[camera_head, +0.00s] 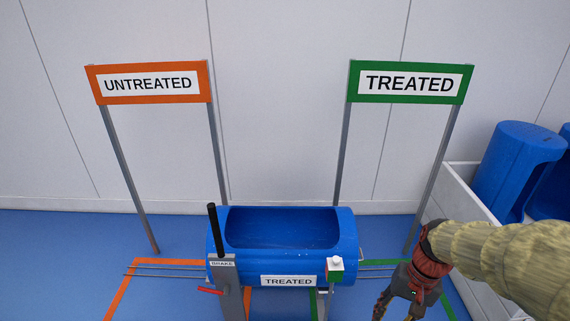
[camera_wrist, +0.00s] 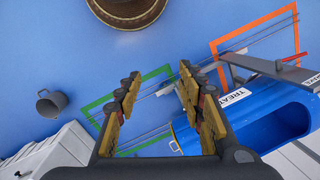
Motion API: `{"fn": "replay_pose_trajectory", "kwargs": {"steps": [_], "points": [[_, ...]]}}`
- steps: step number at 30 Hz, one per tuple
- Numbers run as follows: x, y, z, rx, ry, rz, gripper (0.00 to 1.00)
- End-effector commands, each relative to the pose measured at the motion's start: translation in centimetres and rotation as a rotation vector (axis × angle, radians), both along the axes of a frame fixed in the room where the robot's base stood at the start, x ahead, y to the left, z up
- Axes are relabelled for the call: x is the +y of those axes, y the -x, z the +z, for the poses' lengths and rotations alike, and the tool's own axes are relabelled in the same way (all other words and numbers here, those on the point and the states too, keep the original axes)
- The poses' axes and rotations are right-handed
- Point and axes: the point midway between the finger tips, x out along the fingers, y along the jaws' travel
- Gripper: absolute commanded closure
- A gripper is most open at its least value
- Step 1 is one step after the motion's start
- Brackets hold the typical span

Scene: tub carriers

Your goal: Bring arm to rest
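My gripper (camera_head: 400,303) hangs at the lower right in the head view, right of the blue tub (camera_head: 290,252). In the wrist view my gripper (camera_wrist: 158,95) has its two fingers apart with nothing between them, only floor and rails beyond. The tub bears a TREATED label (camera_head: 288,281) and lies on its side with its opening up. It also shows at the right of the wrist view (camera_wrist: 255,130). The gripper appears apart from the tub.
An UNTREATED sign (camera_head: 150,83) and a TREATED sign (camera_head: 410,82) stand behind the tub. A brake post (camera_head: 224,285) with a dark lever stands at its left. A white bin (camera_head: 470,195) with blue tubs (camera_head: 515,165) is at the right. A grey bucket (camera_wrist: 52,104) stands on the floor.

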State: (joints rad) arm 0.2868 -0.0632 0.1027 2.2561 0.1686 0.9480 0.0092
Motion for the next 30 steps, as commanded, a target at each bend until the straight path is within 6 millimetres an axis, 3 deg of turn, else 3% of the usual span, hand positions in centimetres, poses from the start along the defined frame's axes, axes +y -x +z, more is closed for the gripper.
{"fn": "replay_pose_trajectory", "kwargs": {"steps": [3,13,21,30], "points": [[0.6,1.7,2.7,-0.090,0.074,0.086,0.61],[2.9,6.1,9.0,-0.334,0.218,0.260,0.61],[5.4,7.6,14.0,-0.531,0.246,0.329,0.61],[6.3,7.9,14.9,-0.569,0.244,0.356,0.61]]}}
